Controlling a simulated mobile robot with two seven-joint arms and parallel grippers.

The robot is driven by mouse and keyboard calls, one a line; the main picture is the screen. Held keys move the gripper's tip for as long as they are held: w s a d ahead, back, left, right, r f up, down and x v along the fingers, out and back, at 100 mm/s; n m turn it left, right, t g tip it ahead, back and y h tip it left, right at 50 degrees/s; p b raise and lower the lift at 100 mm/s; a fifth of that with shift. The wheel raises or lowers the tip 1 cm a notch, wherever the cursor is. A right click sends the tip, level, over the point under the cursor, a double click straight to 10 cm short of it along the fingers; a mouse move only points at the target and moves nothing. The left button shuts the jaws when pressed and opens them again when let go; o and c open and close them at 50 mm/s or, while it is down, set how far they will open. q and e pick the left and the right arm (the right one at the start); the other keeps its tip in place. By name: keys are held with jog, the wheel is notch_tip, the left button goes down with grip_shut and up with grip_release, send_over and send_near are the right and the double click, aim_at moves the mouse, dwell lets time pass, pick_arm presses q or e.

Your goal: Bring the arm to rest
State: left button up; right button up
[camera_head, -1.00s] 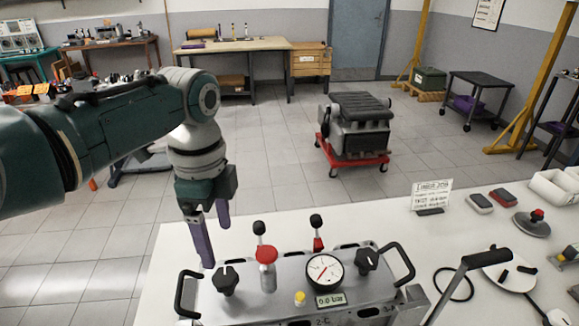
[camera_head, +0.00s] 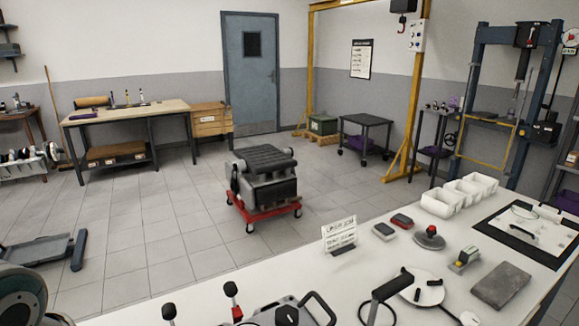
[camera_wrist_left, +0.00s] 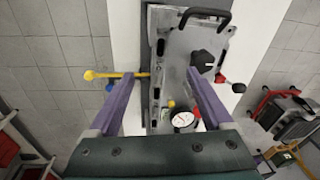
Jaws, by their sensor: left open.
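My left gripper (camera_wrist_left: 160,74) shows in the left wrist view with its two purple fingers spread wide and nothing held. Beyond the fingers lies the grey metal control panel (camera_wrist_left: 182,62), with a black knob (camera_wrist_left: 202,61), a round gauge (camera_wrist_left: 183,120) and a black handle. A yellow-ended rod shows near the left finger; whether it touches cannot be told. In the head view only a rounded part of my left arm (camera_head: 28,296) shows at the lower left, and the gripper is out of frame. The panel (camera_head: 262,316) is cut off at the bottom edge. My right gripper is not seen.
The white bench (camera_head: 300,272) holds a sign (camera_head: 339,234), white bins (camera_head: 460,194), a grey block (camera_head: 500,285) and small tools. An engine (camera_head: 264,178) stands on a red dolly beyond it. Open tiled floor (camera_head: 150,220) lies to the left.

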pick_arm(q)
jog(key=s+d+r+n+t, duration=0.2)
jog(key=s+r+n, duration=0.6)
jog(key=s, duration=0.5)
notch_tip(320, 180, up, 23)
jog(key=p, duration=2.3)
jog(key=shift+w+d+f, duration=0.15)
jog(key=shift+w+f, duration=0.05)
jog(key=shift+w, duration=0.15)
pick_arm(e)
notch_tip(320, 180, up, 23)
